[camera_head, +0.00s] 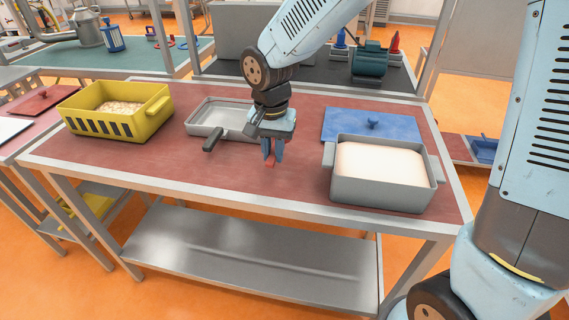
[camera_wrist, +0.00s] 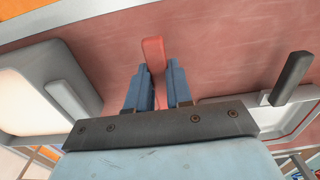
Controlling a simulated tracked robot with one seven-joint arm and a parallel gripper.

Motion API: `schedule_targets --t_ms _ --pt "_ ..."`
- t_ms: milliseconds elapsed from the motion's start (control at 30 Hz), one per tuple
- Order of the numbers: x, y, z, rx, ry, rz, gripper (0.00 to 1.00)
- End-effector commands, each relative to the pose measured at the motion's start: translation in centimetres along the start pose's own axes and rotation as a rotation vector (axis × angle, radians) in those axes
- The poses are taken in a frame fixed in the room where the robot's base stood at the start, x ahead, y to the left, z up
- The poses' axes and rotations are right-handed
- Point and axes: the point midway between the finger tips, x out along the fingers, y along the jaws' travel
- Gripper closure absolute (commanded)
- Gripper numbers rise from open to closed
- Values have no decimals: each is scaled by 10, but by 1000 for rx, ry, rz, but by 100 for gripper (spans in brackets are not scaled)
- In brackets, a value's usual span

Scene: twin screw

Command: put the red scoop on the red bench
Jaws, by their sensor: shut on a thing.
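My gripper (camera_head: 272,156) points down over the middle of the red bench (camera_head: 200,172), between the grey tray and the grey tub. It is shut on the red scoop (camera_wrist: 153,52), whose handle-like end sticks out between the blue fingers in the wrist view. In the head view only a small red bit of the scoop (camera_head: 271,165) shows at the fingertips. The rest of the scoop is hidden by my fingers. It is at or just above the bench top; I cannot tell whether it touches.
A yellow bin (camera_head: 118,125) with pale contents stands at the left. A grey tray (camera_head: 205,127) with a dark handle lies behind my gripper. A grey tub (camera_head: 383,190) of white material and a blue lid (camera_head: 350,125) are at the right. The bench's front middle is clear.

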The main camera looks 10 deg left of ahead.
Motion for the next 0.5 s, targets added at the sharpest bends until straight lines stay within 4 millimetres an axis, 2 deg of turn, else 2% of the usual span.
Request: schedule_targets --t_ms 100,367,500 --pt "11 6 -6 0 -1 1 100" --pt "23 12 -14 1 -1 1 100" --pt "42 13 -15 1 -2 2 100"
